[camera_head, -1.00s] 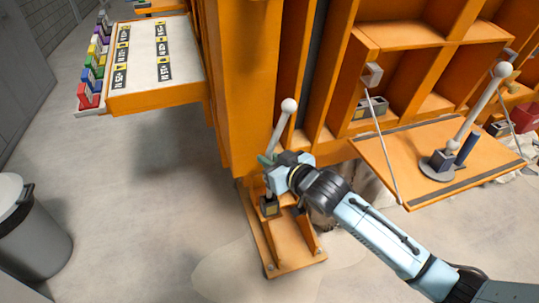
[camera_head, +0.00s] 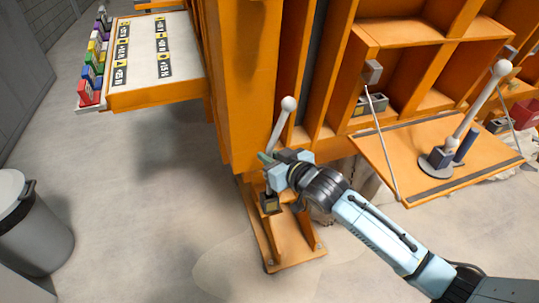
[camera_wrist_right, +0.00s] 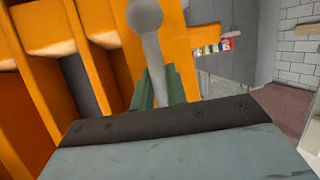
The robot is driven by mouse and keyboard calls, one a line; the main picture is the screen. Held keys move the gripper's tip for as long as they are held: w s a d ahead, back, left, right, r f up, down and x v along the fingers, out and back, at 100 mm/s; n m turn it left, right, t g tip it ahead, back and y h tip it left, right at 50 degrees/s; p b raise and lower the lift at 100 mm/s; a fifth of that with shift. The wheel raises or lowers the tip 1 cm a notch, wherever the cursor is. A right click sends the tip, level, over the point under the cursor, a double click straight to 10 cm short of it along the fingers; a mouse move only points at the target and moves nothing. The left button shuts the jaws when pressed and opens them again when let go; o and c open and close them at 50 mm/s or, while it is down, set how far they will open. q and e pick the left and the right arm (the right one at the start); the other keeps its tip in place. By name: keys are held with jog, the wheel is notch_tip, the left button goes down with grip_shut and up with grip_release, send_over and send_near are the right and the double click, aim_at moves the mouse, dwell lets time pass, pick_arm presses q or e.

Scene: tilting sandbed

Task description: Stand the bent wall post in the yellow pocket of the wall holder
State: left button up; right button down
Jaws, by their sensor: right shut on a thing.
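My right gripper (camera_head: 272,160) is shut on a pale grey post with a round ball top (camera_head: 283,125), in front of the orange upright. The post leans, with its ball up and to the right in the head view. In the right wrist view the ball and rod (camera_wrist_right: 147,35) stand between the green fingertips (camera_wrist_right: 158,88). Below the gripper, a small dark block with a yellowish face (camera_head: 270,204) is at the post's lower end. I cannot tell whether this is the post's foot or the wall holder's pocket. My left gripper is not in view.
A second ball-topped post (camera_head: 478,108) stands on the orange flap (camera_head: 400,170) at right, beside a dark block and blue cylinder. An orange footing (camera_head: 295,255) lies under the gripper. A labelled tray (camera_head: 143,72) is upper left, a grey bin (camera_head: 35,230) lower left.

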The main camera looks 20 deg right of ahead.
jog(key=shift+f, duration=0.15)
dwell(0.3)
jog(key=shift+f+b, duration=0.5)
jog(key=shift+f, duration=1.25)
jog(key=shift+f+b, duration=0.85)
jog(key=shift+f, duration=0.7)
jog(key=c, duration=1.3)
grip_release()
jog(key=o, duration=0.5)
jog(key=shift+c, duration=0.2)
